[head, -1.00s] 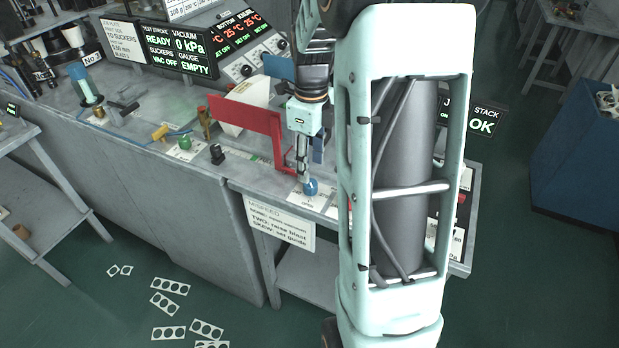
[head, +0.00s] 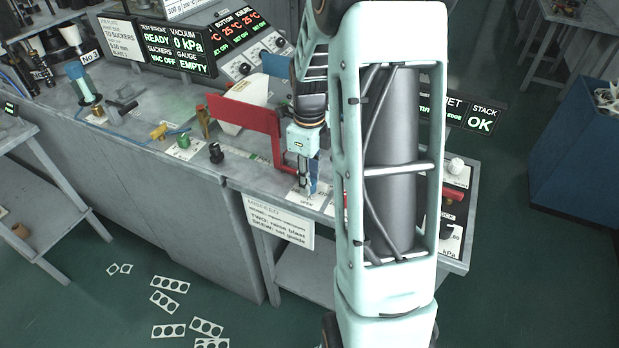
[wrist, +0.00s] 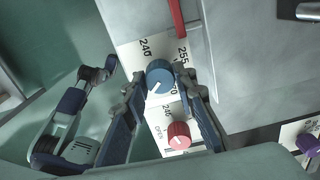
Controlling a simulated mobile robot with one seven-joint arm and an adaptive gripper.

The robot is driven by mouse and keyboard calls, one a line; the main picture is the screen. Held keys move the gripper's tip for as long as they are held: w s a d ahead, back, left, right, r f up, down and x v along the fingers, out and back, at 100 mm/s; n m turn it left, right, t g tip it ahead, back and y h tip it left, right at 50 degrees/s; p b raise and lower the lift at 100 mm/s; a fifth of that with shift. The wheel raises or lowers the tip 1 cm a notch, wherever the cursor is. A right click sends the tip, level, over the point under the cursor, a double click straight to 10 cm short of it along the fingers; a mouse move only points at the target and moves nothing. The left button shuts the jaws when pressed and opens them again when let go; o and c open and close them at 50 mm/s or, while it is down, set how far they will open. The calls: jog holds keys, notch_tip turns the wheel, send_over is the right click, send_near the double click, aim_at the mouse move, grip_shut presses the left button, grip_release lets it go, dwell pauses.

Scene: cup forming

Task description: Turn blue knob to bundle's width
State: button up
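The blue knob (wrist: 160,76) sits on a white dial plate (wrist: 135,48) with numbers such as 240 and 255. Its white pointer line points to the lower left in the wrist view. My gripper (wrist: 161,80) has one fingertip on each side of the knob, and both look very close to its sides. I cannot tell whether they touch it. In the head view my gripper (head: 306,190) points down at the front edge of the bench and hides the knob. I cannot make out a bundle.
A red knob (wrist: 179,134) sits close to the blue one, and a purple knob (wrist: 308,143) lies farther right. A red frame (head: 245,115) stands on the bench behind my gripper. A paper sign (head: 280,222) hangs from the front edge.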

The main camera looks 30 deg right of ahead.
jog(key=c, duration=0.3)
jog(key=shift+n, duration=0.3)
